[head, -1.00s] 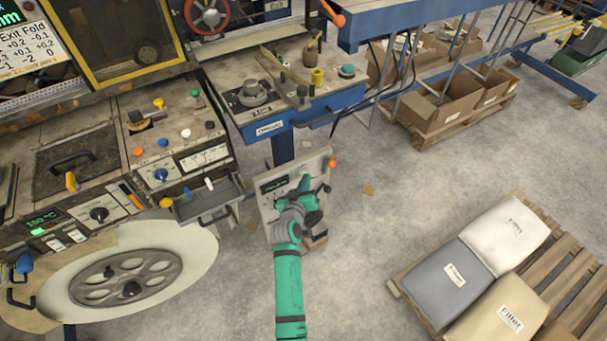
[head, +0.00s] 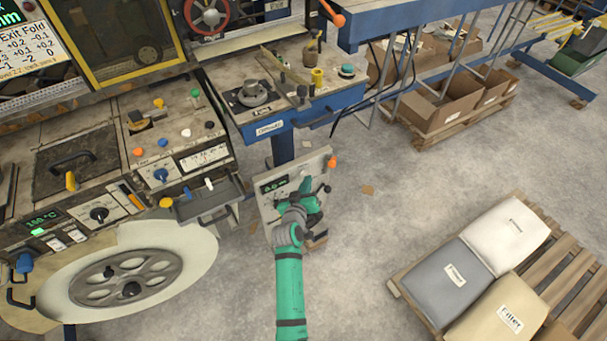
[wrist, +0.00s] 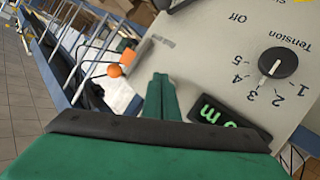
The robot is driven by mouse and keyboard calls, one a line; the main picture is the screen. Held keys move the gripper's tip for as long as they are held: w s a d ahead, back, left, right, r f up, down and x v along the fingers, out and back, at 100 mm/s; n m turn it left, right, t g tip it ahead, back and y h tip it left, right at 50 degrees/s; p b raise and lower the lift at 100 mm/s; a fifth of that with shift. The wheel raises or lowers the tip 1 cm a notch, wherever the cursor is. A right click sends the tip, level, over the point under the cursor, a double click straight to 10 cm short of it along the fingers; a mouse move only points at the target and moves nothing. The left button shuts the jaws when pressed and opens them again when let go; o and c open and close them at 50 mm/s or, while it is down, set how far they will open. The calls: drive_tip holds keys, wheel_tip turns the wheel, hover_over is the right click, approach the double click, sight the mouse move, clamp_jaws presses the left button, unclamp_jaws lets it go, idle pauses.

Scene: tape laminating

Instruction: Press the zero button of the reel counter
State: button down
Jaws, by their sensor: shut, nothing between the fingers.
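The reel counter is a green-lit display (wrist: 228,122) on a light grey control panel (wrist: 225,50), reading upside down in the wrist view. In the head view the display (head: 274,185) sits on the upper left of the same panel (head: 267,206). My gripper (wrist: 160,80) is shut and empty, its green fingertips in front of the panel, beside the display. In the head view my gripper (head: 305,184) covers the middle of the panel. I cannot tell whether the fingertips touch it. I cannot make out the zero button; the gripper may hide it.
A black tension knob (wrist: 278,63) with a number scale is on the panel. An orange knob (head: 331,162) stands at its upper right edge. A blue-framed worktable (head: 300,112) is behind. A pallet with filler bags (head: 508,236) is at right; open floor lies between.

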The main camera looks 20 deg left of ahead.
drive_tip(key=shift+s+d, duration=0.15)
drive_tip(key=shift+d, duration=0.05)
drive_tip(key=shift+s+d, duration=0.8)
drive_tip(key=shift+d, duration=0.2)
drive_tip(key=shift+s+d, duration=0.75)
drive_tip(key=shift+d, duration=0.25)
drive_tip(key=s+d+f+m, duration=0.1)
drive_tip(key=s+d, duration=0.5)
drive_tip(key=s, duration=0.6)
drive_tip(key=s+d+f+m, duration=0.2)
drive_tip(key=s+d, duration=0.4)
drive_tip(key=s, duration=0.5)
drive_tip(key=s+d+r+m+h, duration=0.1)
drive_tip(key=s+d+r+m, duration=0.1)
drive_tip(key=s+r, duration=0.5)
drive_tip(key=s+d+r+m+t+h, duration=0.1)
drive_tip(key=s+d+r, duration=0.3)
drive_tip(key=s, duration=0.9)
wheel_tip(320, 180, up, 3)
drive_tip(key=shift+d+r+m, duration=0.15)
drive_tip(key=shift+d+m, duration=0.1)
drive_tip(key=shift+m, duration=0.35)
